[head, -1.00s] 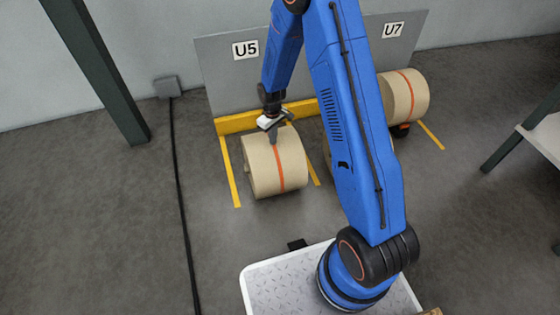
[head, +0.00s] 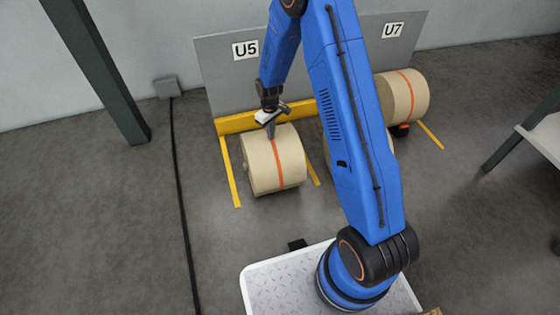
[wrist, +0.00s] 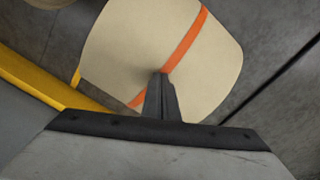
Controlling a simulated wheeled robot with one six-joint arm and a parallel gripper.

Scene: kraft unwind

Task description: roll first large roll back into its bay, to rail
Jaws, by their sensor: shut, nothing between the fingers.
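The large tan roll (head: 262,172) with an orange band lies on its side in the bay under the U5 sign, between two yellow floor lines. The yellow rail (head: 232,125) runs along the foot of the grey board behind it. My gripper (head: 271,134) is shut and empty, pointing down at the roll's rail-side top by the band. In the wrist view the shut fingers (wrist: 162,82) overlap the roll (wrist: 140,45) at the band; contact is not certain. The rail (wrist: 35,85) shows at left there. Whether the roll touches the rail is hidden.
Another roll (head: 403,96) lies at the right under the U7 sign, with a dark orange-marked object (head: 400,131) by it. A roll between is mostly hidden by my arm. A black cable (head: 180,200) runs along the floor at left. A table stands far right.

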